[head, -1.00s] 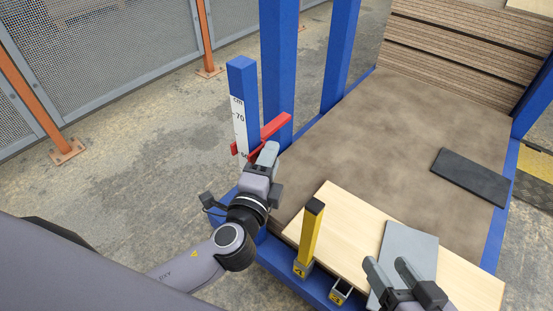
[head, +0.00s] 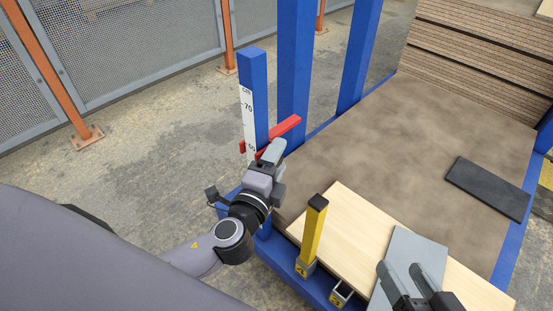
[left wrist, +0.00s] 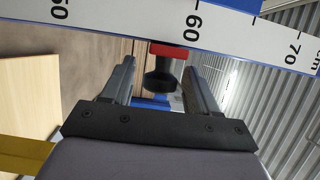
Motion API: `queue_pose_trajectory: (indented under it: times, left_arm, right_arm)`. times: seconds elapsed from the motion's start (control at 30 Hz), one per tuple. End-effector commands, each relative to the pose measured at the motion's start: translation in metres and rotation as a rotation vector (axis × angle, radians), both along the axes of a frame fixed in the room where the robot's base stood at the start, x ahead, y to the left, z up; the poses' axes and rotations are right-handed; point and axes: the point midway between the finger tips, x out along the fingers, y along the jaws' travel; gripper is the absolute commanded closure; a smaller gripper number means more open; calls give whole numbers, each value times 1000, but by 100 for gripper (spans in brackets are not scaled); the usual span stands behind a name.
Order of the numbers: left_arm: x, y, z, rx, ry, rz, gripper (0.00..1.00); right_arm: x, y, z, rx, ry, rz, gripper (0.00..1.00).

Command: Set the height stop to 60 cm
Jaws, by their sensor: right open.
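The red height stop (head: 287,128) sits on the blue post with the white cm scale (head: 248,115). My left gripper (head: 273,151) is at the stop, just in front of it. In the left wrist view, a black knob (left wrist: 160,82) under the red stop (left wrist: 170,50) lies between my two fingers (left wrist: 160,80), which are apart with gaps on both sides. There the scale (left wrist: 230,42) shows 50, 60 and 70, and the red part appears just on the 50 side of the numeral 60. My right gripper (head: 402,268) is open over a grey plate.
A yellow post with a black top (head: 314,232) stands at the front edge of the blue frame. A light wooden board (head: 345,215) and the grey plate (head: 405,250) lie on the bed. A dark slab (head: 488,188) lies at right, stacked boards (head: 480,65) behind.

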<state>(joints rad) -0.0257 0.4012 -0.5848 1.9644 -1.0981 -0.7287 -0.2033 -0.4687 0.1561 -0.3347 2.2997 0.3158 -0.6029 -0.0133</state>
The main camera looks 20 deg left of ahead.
Motion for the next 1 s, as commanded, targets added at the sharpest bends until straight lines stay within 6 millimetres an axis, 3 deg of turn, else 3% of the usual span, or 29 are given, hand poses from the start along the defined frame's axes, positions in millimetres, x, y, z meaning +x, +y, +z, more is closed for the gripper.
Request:
queue_pose_trajectory:
  times: [0.33, 0.8, 1.0]
  left_arm:
    - [-5, 0, 0, 0, 2, 0, 42]
    - [-62, -2, -1, 0, 2, 0, 42]
    - [-71, -3, 0, 1, 0, 0, 42]
  right_arm:
    - [0, 0, 1, 7, 3, -6, 40]
    - [-2, 3, -1, 28, 34, -3, 40]
    - [0, 4, 0, 28, 31, -1, 40]
